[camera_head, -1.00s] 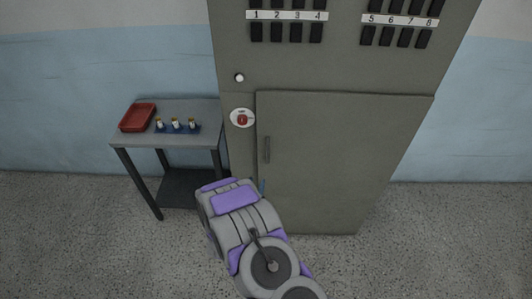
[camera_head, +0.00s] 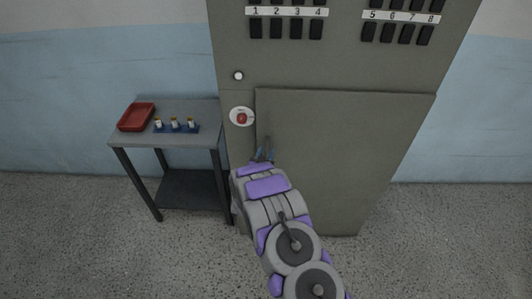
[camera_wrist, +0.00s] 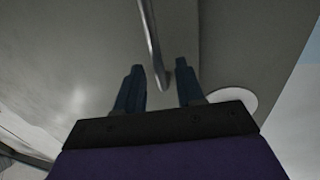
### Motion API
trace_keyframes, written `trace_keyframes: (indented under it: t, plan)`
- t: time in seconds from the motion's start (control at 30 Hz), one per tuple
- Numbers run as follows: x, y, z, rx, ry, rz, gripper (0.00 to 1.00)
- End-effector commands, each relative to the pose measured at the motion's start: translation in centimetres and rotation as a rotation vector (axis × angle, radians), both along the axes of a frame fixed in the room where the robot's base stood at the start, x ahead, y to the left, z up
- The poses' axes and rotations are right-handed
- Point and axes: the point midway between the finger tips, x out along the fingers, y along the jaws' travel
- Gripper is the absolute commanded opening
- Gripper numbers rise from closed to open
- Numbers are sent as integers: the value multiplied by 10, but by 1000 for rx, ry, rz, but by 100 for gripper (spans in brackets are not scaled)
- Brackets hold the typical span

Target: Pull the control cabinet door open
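The grey control cabinet (camera_head: 235,55) stands in the middle of the head view. Its door (camera_head: 340,150) looks closed, flush with the frame. A vertical bar handle (camera_head: 268,143) is near the door's left edge, its lower part hidden by my gripper (camera_head: 264,155). In the wrist view the handle (camera_wrist: 151,45) comes down from the top, with its end between my two dark blue fingers. My gripper (camera_wrist: 158,85) is open, with a finger on each side of the handle and visible gaps. I cannot tell whether either finger touches it.
A red button on a white round plate (camera_head: 241,117) and a white knob (camera_head: 238,76) are left of the door. A small table (camera_head: 190,147) with a red tray (camera_head: 137,117) and several small bottles stands at left. Floor is clear at right.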

Motion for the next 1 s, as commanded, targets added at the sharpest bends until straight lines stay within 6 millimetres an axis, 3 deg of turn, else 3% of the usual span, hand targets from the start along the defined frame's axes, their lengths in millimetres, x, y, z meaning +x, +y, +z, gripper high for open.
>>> trace_keyframes:
  t: [0.17, 0.47, 0.87, 1.0]
  plan:
    - [10, -2, 0, 1, 0, 1, 38]
    - [11, -2, 0, 0, 1, 1, 38]
    - [11, -2, 0, 0, 1, 1, 0]
    - [11, -2, 0, 0, 1, 2, 0]
